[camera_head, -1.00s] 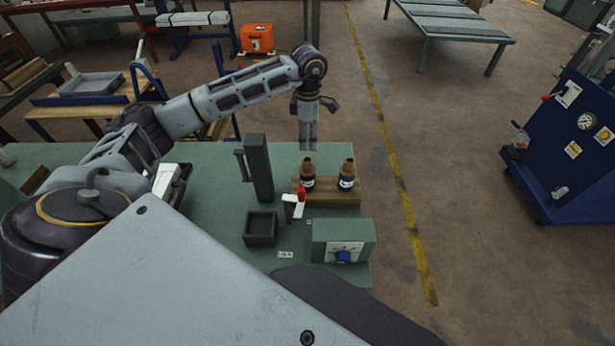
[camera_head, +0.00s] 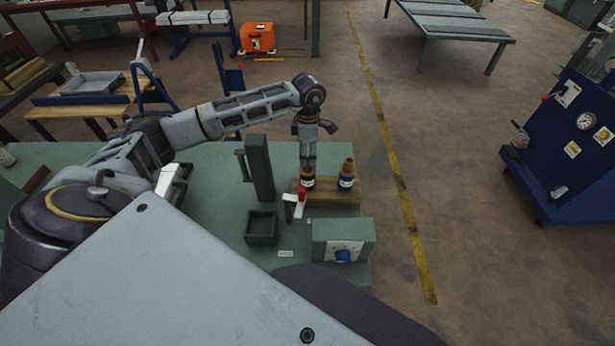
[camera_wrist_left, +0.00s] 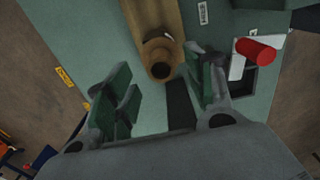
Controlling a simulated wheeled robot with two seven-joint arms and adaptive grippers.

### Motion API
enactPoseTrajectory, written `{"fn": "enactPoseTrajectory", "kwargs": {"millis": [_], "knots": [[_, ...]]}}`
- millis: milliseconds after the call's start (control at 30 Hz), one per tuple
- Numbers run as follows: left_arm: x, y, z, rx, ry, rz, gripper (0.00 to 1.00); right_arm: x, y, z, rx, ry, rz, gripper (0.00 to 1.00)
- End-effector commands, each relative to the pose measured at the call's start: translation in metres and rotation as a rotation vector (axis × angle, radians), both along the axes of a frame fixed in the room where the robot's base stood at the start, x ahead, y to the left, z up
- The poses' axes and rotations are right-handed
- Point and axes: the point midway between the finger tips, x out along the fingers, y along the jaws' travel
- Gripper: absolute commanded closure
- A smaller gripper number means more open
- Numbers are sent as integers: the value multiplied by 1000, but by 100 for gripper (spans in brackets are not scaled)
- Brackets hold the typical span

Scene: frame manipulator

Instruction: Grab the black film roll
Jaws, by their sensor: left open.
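I cannot make out a black film roll for certain in either view. My left gripper (camera_head: 308,165) points down at the left brown bottle (camera_head: 308,182) on a wooden block (camera_head: 330,197). In the left wrist view the gripper (camera_wrist_left: 163,88) is open, with green-padded fingers apart. A brown bottle neck (camera_wrist_left: 161,64) shows between and beyond the fingertips; I cannot tell whether they touch it. A second brown bottle (camera_head: 347,175) with a blue label stands to its right. My right gripper is not in view.
A red cylinder (camera_head: 302,193) with a white part stands before the block. A tall dark grey post (camera_head: 258,168) is left of the bottles, with an open dark tray (camera_head: 262,228) in front. A green box (camera_head: 343,238) with a blue knob is at front right.

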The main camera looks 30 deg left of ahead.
Motion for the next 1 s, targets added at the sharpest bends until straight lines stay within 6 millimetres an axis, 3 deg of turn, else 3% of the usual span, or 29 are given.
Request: {"fn": "enactPoseTrajectory", "kwargs": {"millis": [233,533,767,1000], "knots": [[-2,1,-16,0,4,0,46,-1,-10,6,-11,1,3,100],[-2,1,-47,-1,2,1,46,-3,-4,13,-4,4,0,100],[-2,1,-52,0,0,0,46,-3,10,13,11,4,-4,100],[-1,1,-52,0,0,0,46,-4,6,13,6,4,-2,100]]}}
